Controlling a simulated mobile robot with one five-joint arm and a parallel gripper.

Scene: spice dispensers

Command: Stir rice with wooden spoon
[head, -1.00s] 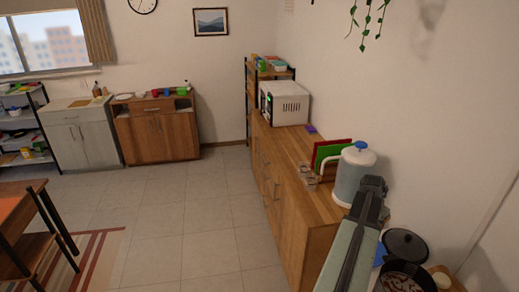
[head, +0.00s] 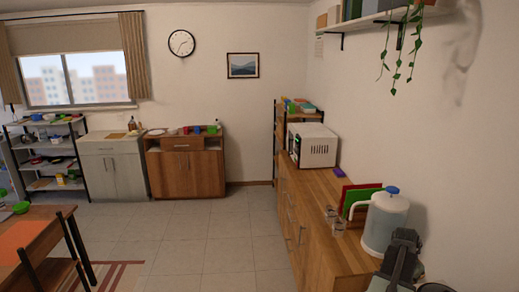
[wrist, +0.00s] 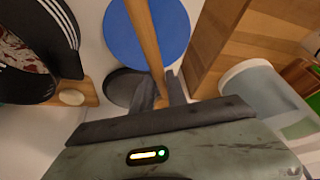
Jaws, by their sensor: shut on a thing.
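In the wrist view, my gripper (wrist: 161,92) is shut on the wooden spoon (wrist: 145,35), whose handle runs up between the fingers and out of the top of the picture. The spoon's bowl end is not in view. A dark pot (wrist: 68,45) with a striped rim stands at the left. Its contents, pale and reddish pieces that may be the rice (wrist: 20,55), show only partly at the left edge. The spoon is apart from the pot in this view.
A blue disc (wrist: 150,25) and a dark round thing (wrist: 125,86) lie behind the spoon. A shelf with a hanging plant (head: 412,40) is above. Floor left of the cabinet is clear.

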